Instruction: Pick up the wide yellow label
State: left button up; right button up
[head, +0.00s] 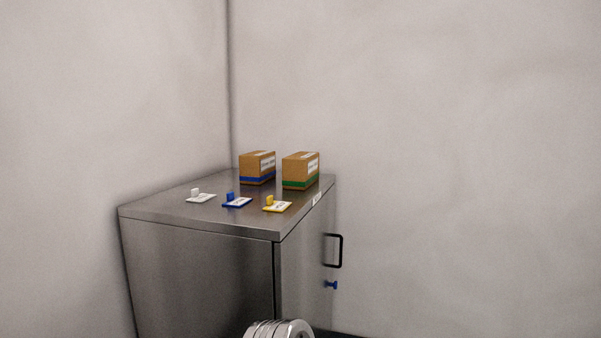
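The yellow label (278,207) lies flat on the metal cabinet top (165,208), near its front right edge. It has a pale printed face and a small yellow block standing at its left end. A blue label (238,203) of similar form lies just left of it, and a white label (201,198) lies further left. Neither of my grippers is in view, and nothing touches the yellow label.
Two brown boxes stand at the back of the top, one with a blue stripe (257,168) and one with a green stripe (300,171). A black handle (340,251) and a blue knob (331,285) stick out on the cabinet's right side. Walls stand behind and left.

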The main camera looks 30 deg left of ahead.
aim_at(280, 207)
jog(key=i+l+u, duration=0.15)
jog(key=i, duration=0.25)
jog(key=i+l+u, duration=0.2)
jog(key=i+l, duration=0.15)
